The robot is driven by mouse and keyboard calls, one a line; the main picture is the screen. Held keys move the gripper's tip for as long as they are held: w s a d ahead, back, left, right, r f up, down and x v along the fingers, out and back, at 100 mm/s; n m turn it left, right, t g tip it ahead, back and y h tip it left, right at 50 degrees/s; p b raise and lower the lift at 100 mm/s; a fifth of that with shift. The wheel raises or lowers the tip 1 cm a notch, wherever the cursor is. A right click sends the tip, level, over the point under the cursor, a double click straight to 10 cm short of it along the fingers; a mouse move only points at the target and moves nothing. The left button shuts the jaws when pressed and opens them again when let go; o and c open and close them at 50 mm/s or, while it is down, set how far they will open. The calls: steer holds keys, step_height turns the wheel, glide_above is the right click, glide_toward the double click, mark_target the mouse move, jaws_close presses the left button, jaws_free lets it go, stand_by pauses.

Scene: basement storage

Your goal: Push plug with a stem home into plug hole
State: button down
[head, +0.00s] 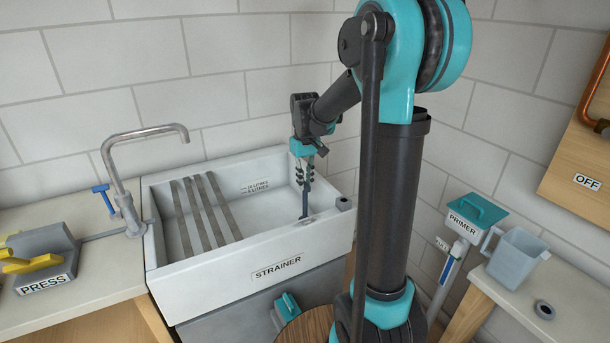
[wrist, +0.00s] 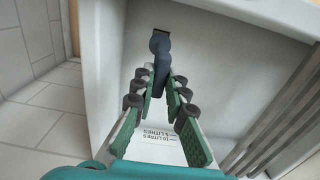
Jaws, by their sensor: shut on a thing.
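My gripper (head: 306,174) points down into the right part of the white sink (head: 280,240), labelled STRAINER. It is shut on a dark blue plug with a stem (head: 305,203), which hangs below the fingers toward the sink floor. In the wrist view the fingers (wrist: 160,82) close around the blue stem, and the plug (wrist: 160,42) reaches away from them near a sink wall. A dark patch shows just past its end. I cannot tell whether this is the plug hole, and the plug's contact with the floor is not clear.
Several dark bars (head: 205,215) span the sink's left part. A tap (head: 128,200) stands left of the sink. A grey jug (head: 517,257) stands on the right counter. The sink walls are close around my gripper.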

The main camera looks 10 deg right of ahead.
mark_target(305, 194)
steer(key=shift+f, duration=2.7)
stand_by(0.7)
steer(key=c, duration=1.5)
jaws_free()
steer(key=shift+o, duration=0.2)
step_height(305, 194, up, 12)
steer(key=shift+f, duration=0.1)
